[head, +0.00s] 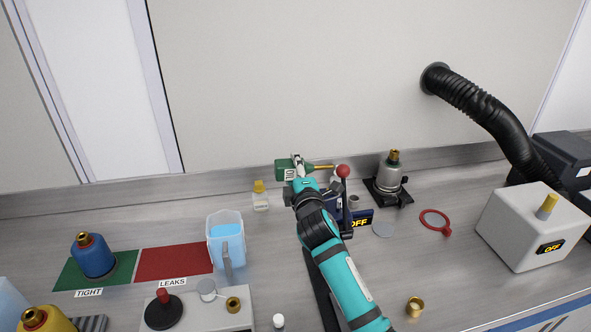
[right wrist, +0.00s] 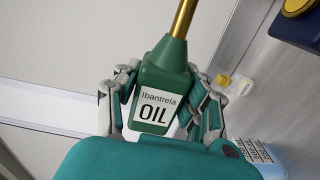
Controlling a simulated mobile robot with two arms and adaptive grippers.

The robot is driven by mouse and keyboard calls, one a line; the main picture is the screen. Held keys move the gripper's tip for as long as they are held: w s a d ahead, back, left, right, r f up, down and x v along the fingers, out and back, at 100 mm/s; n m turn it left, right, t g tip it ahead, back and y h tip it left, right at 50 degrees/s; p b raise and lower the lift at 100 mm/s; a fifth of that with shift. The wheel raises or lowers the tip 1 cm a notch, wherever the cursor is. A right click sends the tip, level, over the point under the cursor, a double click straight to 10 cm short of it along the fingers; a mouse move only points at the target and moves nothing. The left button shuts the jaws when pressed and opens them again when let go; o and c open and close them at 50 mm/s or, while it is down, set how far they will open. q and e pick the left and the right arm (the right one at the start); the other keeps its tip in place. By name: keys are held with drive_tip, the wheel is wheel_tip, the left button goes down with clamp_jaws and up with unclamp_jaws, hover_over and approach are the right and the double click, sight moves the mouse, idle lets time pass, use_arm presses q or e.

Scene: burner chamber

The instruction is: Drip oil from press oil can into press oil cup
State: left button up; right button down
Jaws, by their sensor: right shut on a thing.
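My right gripper (head: 297,168) is shut on a green oil can labelled OIL (head: 281,171), above the counter near the back wall. The can lies on its side in the head view, its brass spout (head: 323,167) pointing right toward the press's red lever ball (head: 343,171). In the right wrist view the fingers flank the green can (right wrist: 162,82), its brass spout (right wrist: 183,18) running to the top edge. The dark blue press stands below the spout, partly hidden by my arm. I cannot clearly make out the oil cup. My left gripper is out of view.
A yellow-capped bottle (head: 260,197) and a jug of blue liquid (head: 226,240) stand left of my arm. To the right are a burner on a black base (head: 389,178), a red ring (head: 435,221) and a white OFF box (head: 532,228). A black hose hangs at back right.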

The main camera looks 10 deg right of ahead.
wheel_tip(320, 180, up, 3)
drive_tip(key=shift+r+p, duration=0.1)
drive_tip(key=shift+p, duration=0.8)
drive_tip(key=shift+r, duration=1.85)
drive_tip(key=n, duration=0.4)
drive_tip(key=shift+f, duration=0.1)
drive_tip(key=shift+d+f+n, duration=0.1)
drive_tip(key=shift+d+n, duration=0.05)
drive_tip(key=shift+n, duration=0.35)
